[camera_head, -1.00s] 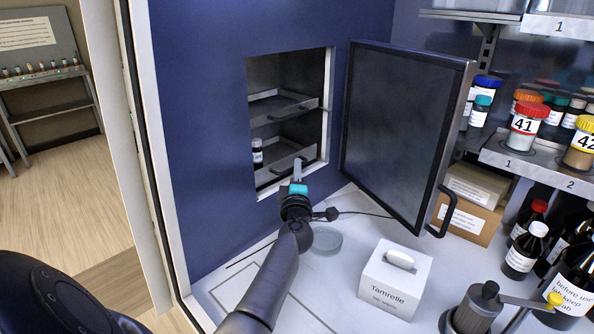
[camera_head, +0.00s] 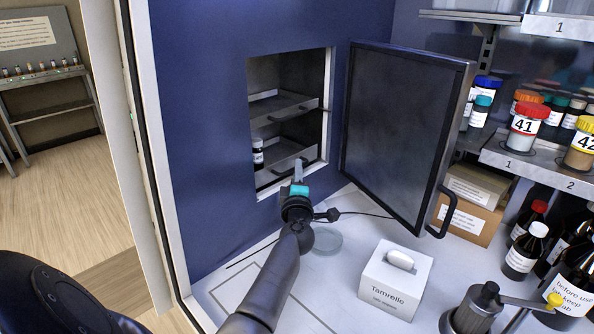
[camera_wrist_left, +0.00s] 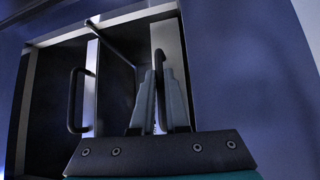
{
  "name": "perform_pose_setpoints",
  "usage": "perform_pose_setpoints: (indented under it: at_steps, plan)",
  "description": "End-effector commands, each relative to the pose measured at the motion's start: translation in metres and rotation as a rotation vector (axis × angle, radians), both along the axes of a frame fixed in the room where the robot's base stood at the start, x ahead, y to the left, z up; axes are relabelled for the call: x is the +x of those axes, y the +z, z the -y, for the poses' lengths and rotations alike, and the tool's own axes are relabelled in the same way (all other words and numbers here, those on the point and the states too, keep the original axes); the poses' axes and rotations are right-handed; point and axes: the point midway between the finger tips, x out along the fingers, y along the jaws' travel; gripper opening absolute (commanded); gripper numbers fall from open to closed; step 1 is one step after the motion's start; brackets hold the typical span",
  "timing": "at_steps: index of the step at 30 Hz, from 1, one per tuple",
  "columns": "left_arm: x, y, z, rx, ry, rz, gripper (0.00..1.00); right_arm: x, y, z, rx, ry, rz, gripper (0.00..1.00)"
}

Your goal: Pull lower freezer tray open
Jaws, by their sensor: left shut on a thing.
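The freezer stands open in the blue wall. Its lower tray (camera_head: 283,158) is a grey metal tray with a dark bar handle, and a small dark bottle (camera_head: 258,154) with a white label stands at its left. My left gripper (camera_head: 298,168) is at the front of this tray, shut on its handle. In the left wrist view the fingers (camera_wrist_left: 159,75) close around the dark handle (camera_wrist_left: 158,58), partly hiding it. The upper tray (camera_head: 285,106) sits above, with its own handle free. My right gripper is not in view.
The freezer door (camera_head: 400,135) stands swung open to the right. On the white bench are a clear round dish (camera_head: 327,243), a cable and a white tissue box (camera_head: 395,280). Shelves at right hold several jars (camera_head: 524,128) and bottles.

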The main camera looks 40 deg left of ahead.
Motion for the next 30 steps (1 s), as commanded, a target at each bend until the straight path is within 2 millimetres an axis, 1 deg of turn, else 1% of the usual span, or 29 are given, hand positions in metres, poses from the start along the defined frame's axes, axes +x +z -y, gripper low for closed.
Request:
perform_pose_setpoints:
  at_steps: [9,15,19,29,30]
  plan:
    - [-0.004,-0.001,0.05,-0.008,-0.004,-0.004,0.0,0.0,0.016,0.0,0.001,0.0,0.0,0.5]
    - [-0.006,-0.002,0.076,-0.005,-0.003,-0.005,0.0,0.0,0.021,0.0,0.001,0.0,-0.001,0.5]
    - [-0.007,-0.002,0.083,-0.005,-0.004,-0.003,0.0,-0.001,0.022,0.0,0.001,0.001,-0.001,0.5]
    - [-0.007,-0.002,0.083,-0.003,-0.002,-0.003,0.0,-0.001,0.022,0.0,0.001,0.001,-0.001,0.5]
    - [-0.007,-0.002,0.083,-0.003,-0.002,-0.003,0.17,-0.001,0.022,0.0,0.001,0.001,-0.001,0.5]
